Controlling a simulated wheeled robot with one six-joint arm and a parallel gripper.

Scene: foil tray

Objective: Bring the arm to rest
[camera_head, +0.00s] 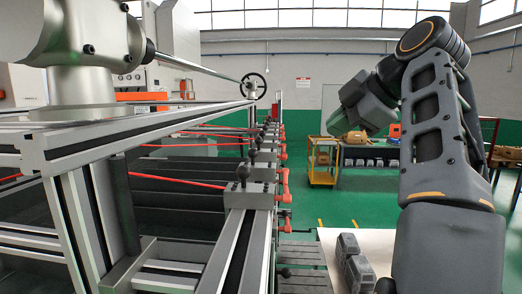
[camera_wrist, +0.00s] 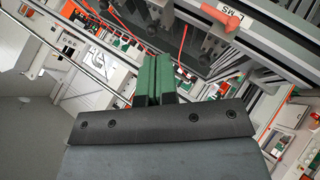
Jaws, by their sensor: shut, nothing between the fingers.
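My arm rises on the right side of the head view, bent at a high elbow, with its wrist end angled down to the left. My gripper (camera_wrist: 153,80) shows in the wrist view with its two green fingers together and nothing between them. It hangs in open air, touching nothing that I can see. No foil tray can be made out in either view.
A metal-framed machine (camera_head: 235,240) with red levers fills the left and middle of the head view. A pale table (camera_head: 378,240) with dark grey blocks (camera_head: 352,262) stands beside my arm. A yellow cart (camera_head: 322,178) stands farther back on green floor.

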